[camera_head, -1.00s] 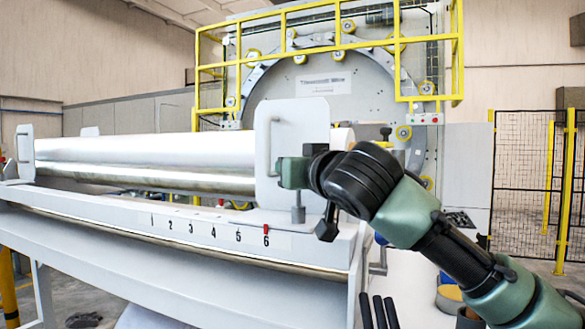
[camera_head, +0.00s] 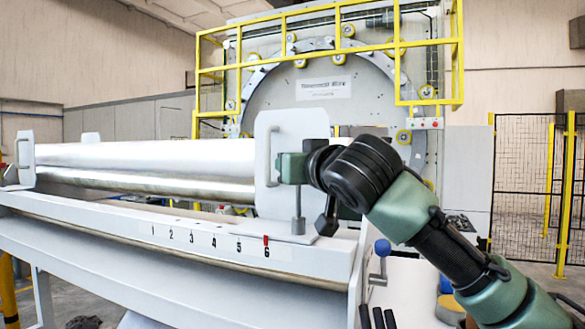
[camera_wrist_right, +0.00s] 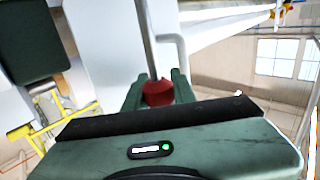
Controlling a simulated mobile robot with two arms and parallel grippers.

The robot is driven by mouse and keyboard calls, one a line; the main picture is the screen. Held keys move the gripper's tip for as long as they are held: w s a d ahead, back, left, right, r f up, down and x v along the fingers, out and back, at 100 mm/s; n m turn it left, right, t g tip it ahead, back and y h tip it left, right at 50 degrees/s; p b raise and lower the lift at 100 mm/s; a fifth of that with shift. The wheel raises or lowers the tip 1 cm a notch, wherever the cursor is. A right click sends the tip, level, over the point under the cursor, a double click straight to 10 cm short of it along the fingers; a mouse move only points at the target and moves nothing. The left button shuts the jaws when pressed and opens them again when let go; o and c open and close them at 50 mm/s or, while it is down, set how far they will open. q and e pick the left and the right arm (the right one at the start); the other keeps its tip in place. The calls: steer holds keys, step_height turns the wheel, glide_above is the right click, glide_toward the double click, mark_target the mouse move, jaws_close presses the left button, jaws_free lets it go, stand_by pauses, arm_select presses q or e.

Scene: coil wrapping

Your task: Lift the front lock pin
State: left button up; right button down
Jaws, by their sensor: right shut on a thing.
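The front lock pin (camera_head: 298,203) is a thin grey rod standing upright above a wider grey collar on the foot of the white end plate (camera_head: 275,143). Its red knob (camera_wrist_right: 158,92) shows in the right wrist view, between the green fingers. My right gripper (camera_head: 291,168) is shut on this knob, in front of the end plate. In the head view the gripper hides the knob. A length of bare rod shows between the gripper and the collar. My left gripper is in neither view.
A long silvery roll (camera_head: 140,155) lies behind the white rail (camera_head: 110,222), which has marks 1 to 6 and a red pointer (camera_head: 266,240) at 6. A blue-knobbed lever (camera_head: 382,249) stands at the rail's right end. A yellow-railed ring machine (camera_head: 322,91) stands behind.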

steer(key=shift+r, duration=0.3)
steer(key=c, duration=1.1)
jaws_free()
steer(key=shift+d, duration=0.1)
steer(key=shift+c, duration=0.2)
steer(key=shift+s, duration=0.1)
steer(key=shift+f, duration=0.1)
steer(key=b+v, duration=0.4)
steer(key=v, duration=0.3)
steer(key=shift+s+d, duration=0.2)
steer(key=shift+s, duration=0.15)
